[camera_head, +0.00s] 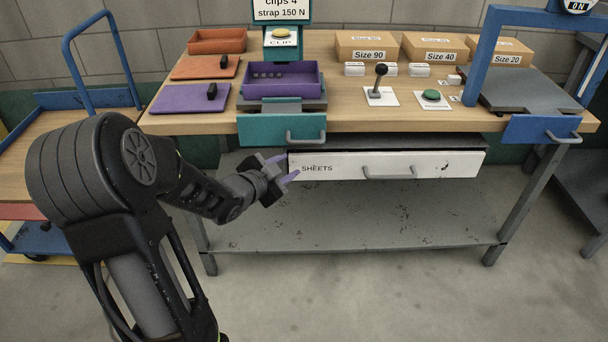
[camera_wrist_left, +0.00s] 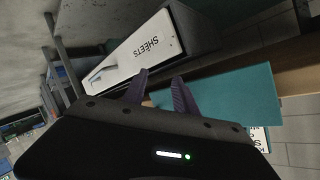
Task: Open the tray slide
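A teal slide front (camera_head: 265,131) with a grey bar handle (camera_head: 306,138) hangs at the bench's front edge, below the purple tray (camera_head: 284,84). My left gripper (camera_head: 290,168) is below and a little left of that handle, in front of the left end of the white SHEETS drawer (camera_head: 440,164). The left wrist view shows its two purple fingers (camera_wrist_left: 161,82) apart with nothing between them. The teal front (camera_wrist_left: 225,98) is close beside the right finger there; its handle cannot be made out. The SHEETS drawer (camera_wrist_left: 150,48) lies beyond the fingers. My right gripper is not in view.
A blue front with a handle (camera_head: 541,129) sits at the bench's right end under a blue frame. Size boxes (camera_head: 367,46), a black lever (camera_head: 381,82) and a green button (camera_head: 432,95) stand on the bench. The lower shelf (camera_head: 350,215) is bare.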

